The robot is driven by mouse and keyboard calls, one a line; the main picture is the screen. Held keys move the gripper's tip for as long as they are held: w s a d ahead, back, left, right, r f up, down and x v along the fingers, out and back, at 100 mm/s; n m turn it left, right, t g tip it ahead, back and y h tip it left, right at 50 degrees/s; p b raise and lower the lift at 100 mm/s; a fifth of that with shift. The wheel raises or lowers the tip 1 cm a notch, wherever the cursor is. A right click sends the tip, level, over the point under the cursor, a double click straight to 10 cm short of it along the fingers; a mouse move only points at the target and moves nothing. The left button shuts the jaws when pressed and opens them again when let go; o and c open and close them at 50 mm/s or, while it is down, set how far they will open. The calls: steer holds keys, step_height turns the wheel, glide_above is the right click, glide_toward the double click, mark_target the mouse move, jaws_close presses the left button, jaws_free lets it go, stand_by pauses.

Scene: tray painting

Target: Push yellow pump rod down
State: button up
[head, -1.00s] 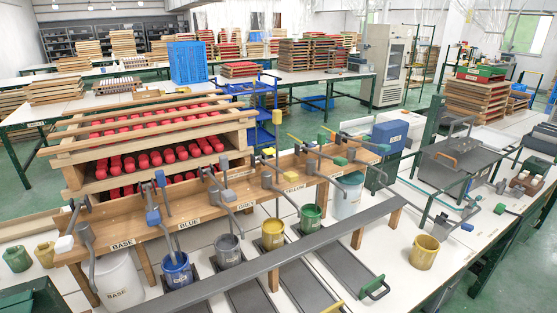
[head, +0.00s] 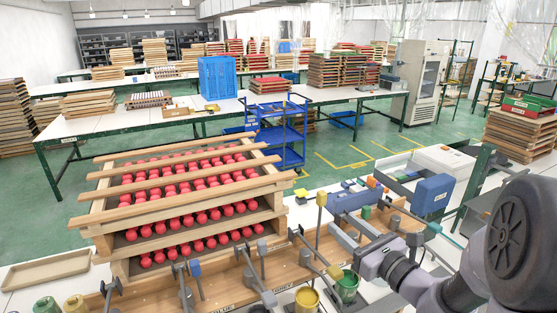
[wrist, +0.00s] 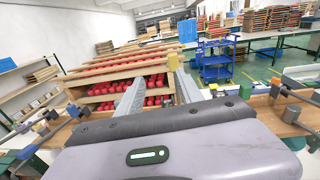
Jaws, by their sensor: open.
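The yellow pump rod (head: 321,200) stands upright with its yellow block on top, above the wooden pump stand. Its yellow block also shows in the wrist view (wrist: 172,62), just beyond the tip of my right finger. My gripper (head: 340,226) comes in from the right, close to the rod; its fingers are partly lost among the pump levers. In the wrist view my gripper (wrist: 158,82) is open, with nothing held between its two grey fingers. I cannot tell whether a finger touches the rod. A yellow paint pot (head: 307,299) is below, at the picture's lower edge.
Other pump levers and grey arms crowd the wooden stand (head: 230,285) on both sides. A green pot (head: 347,284) is right of the yellow one. A wooden rack (head: 100,212) of red pieces stands behind. A blue box (head: 433,195) is at the right.

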steer(key=w+a, duration=0.2)
steer(key=w, duration=0.6)
steer(key=w+a+m+h+p, duration=0.1)
steer(key=w+a, duration=0.1)
steer(key=w, duration=0.6)
steer(key=shift+w+a+f+t, duration=0.2)
steer(key=shift+w+a+t, duration=0.05)
steer(key=shift+a+t, duration=0.15)
jaws_close()
stand_by(0.4)
